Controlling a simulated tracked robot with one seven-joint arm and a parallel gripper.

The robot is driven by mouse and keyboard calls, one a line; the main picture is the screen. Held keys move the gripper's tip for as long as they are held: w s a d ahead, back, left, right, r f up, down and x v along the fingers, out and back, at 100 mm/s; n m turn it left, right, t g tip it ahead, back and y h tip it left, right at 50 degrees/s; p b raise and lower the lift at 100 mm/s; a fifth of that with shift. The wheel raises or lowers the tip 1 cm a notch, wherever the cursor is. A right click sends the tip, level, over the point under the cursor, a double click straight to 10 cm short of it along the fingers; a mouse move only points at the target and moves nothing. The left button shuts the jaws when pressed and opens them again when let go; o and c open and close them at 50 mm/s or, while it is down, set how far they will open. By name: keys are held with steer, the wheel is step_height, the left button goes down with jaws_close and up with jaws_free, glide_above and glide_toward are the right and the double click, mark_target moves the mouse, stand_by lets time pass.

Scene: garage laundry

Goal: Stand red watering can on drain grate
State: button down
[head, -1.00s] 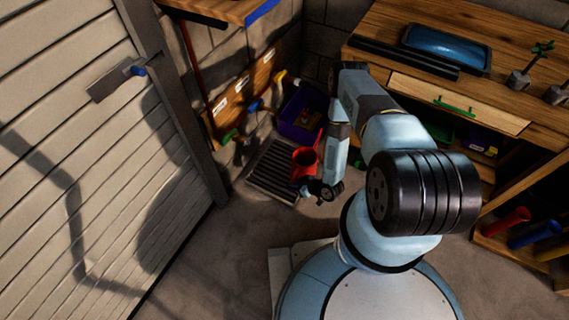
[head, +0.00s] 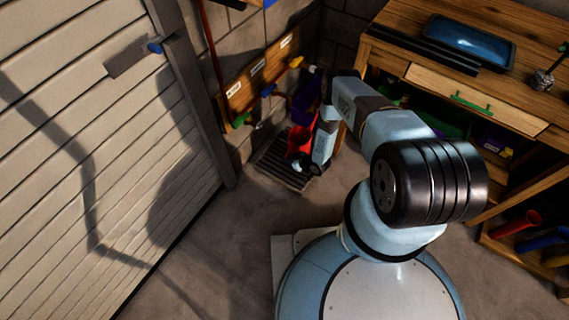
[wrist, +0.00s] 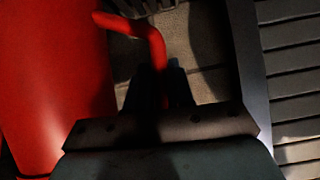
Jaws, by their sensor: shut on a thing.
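The red watering can (head: 299,138) is at the back right part of the dark slatted drain grate (head: 276,166) in the head view. My gripper (head: 312,168) is at its near side, small and dark there. In the wrist view the can's red body (wrist: 50,80) fills the left side. My gripper (wrist: 167,88) is shut on the can's curved red handle (wrist: 156,45). The grate's slats and frame (wrist: 290,70) show at the right. The can looks roughly upright. Its base is hidden, so I cannot tell whether it touches the grate.
A wooden rail with coloured taps (head: 256,84) runs along the wall behind the grate. A purple bin (head: 306,100) stands just behind the can. The workbench (head: 480,90) is at the right, the slatted door (head: 90,160) at the left. The floor in front of the grate is clear.

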steer(key=shift+w+a+f, duration=0.1)
steer(key=shift+w+f, duration=0.1)
steer(key=shift+f, duration=0.05)
steer(key=shift+w+f, duration=0.2)
steer(key=shift+f, duration=1.55)
steer(key=c, duration=1)
jaws_free()
steer(key=shift+r, duration=0.1)
steer(key=v, duration=1.2)
